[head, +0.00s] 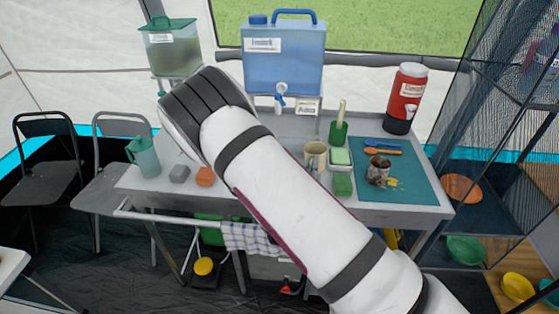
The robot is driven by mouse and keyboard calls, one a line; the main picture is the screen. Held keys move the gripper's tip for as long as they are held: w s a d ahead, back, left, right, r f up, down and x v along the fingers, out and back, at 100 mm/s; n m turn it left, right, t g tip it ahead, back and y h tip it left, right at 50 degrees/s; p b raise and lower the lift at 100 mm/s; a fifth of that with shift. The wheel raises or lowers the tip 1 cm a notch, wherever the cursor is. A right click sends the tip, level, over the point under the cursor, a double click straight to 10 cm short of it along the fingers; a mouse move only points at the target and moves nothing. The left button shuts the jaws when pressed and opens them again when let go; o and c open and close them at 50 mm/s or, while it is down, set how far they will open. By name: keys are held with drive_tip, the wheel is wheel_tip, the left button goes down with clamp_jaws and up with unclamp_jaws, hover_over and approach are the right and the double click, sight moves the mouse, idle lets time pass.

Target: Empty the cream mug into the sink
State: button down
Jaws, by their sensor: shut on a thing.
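A cream mug (315,156) shows just above the right edge of my arm in the head view, near the middle of the grey counter (400,215). It looks upright. Its lower part is hidden by my arm, so I cannot tell what it rests on or whether it is held. I cannot see its contents clearly. My arm crosses the picture from the lower right to the upper left and hides part of the counter. My gripper is hidden behind the arm. I cannot make out the sink basin.
A blue water container (285,60) with a tap stands behind the mug. A red jug (405,97) and green pitcher (144,157) stand at the sides.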

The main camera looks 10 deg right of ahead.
drive_tip(key=shift+m, duration=0.4)
drive_tip(key=w+f, duration=0.1)
drive_tip(key=w, duration=0.1)
drive_tip(key=w+f+b, duration=0.1)
drive_tip(key=w+f, duration=0.1)
drive_tip(key=w, duration=0.1)
drive_tip(key=w+d+f+b, duration=0.1)
drive_tip(key=w, duration=0.2)
drive_tip(key=shift+d+f, duration=0.1)
drive_tip(key=shift+f, duration=0.15)
drive_tip(key=shift+w, duration=0.1)
drive_tip(key=w+a+n+b, duration=0.1)
drive_tip(key=a+n+b, duration=0.2)
drive_tip(key=n, duration=0.4)
drive_tip(key=w+a+f+n+b, duration=0.1)
drive_tip(key=w+a+n+b, duration=0.1)
drive_tip(key=n, duration=0.4)
drive_tip(key=shift+w+a+n+h+b, duration=0.2)
drive_tip(key=shift+a+n+h+b, duration=0.2)
drive_tip(key=shift+a+b, duration=0.4)
drive_tip(key=shift+f, duration=0.1)
